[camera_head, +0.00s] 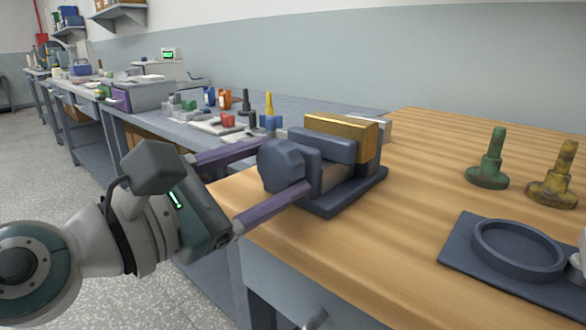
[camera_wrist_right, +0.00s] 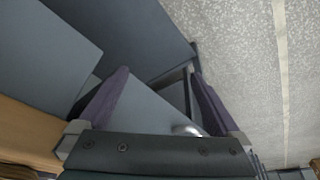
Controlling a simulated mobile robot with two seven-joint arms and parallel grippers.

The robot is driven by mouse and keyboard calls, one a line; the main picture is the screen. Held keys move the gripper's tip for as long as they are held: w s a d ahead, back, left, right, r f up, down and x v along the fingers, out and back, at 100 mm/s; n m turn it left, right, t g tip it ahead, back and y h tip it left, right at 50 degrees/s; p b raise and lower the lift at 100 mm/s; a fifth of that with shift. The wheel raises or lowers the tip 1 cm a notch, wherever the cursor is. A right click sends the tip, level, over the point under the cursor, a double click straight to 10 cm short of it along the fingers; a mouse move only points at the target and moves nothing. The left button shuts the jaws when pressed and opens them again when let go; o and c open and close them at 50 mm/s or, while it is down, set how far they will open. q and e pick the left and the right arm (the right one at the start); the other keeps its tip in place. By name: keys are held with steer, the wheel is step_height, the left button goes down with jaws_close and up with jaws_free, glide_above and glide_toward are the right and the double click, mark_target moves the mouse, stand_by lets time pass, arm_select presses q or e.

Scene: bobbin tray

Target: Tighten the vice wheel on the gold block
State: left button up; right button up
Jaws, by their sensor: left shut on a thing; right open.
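The dark blue-grey vice (camera_head: 345,190) stands at the left edge of the wooden bench. The faceted vice wheel (camera_head: 281,165) faces left, towards my left arm. My left gripper (camera_head: 272,170) has its two purple fingers on either side of the wheel, shut on it. Whether the block is clamped tight I cannot tell. My right gripper (camera_wrist_right: 155,95) is open and empty in the right wrist view, pointing at grey panels and the floor.
A green bobbin (camera_head: 490,165) and a yellow one (camera_head: 558,178) stand at the right of the bench (camera_head: 430,150). A dark tray with a round ring (camera_head: 515,250) lies in front of them. The bench between vice and tray is clear.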

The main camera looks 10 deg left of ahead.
stand_by(0.7)
arm_select(q)
steer(key=o, duration=1.3)
steer(key=b+v, duration=0.1)
steer(key=v, duration=0.9)
steer(key=shift+b, duration=0.3)
